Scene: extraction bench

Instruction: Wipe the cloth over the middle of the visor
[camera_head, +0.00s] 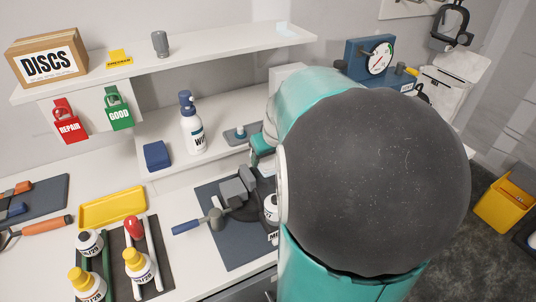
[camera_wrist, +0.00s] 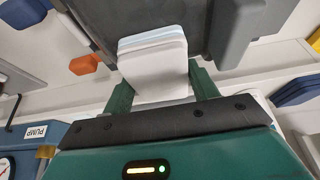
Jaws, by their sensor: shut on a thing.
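My gripper (camera_wrist: 160,88) is shut on a folded cloth (camera_wrist: 155,68), white with a pale blue layer, held between its two green fingers. In the head view, a small green part of my gripper (camera_head: 261,148) shows beside my large arm, which hides most of it. Ahead of the cloth is a dark grey clamp-like fixture (camera_wrist: 236,32), close to it; I cannot tell whether they touch. The fixture's grey blocks (camera_head: 236,187) also show in the head view on a dark mat. I cannot clearly make out the visor in either view.
A spray bottle (camera_head: 193,124), a blue folded stack (camera_head: 157,154) and a small grey tray (camera_head: 242,136) stand on the lower shelf. A yellow tray (camera_head: 112,207) and several small bottles are at the left. A blue gauge box (camera_head: 358,57) stands behind my arm.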

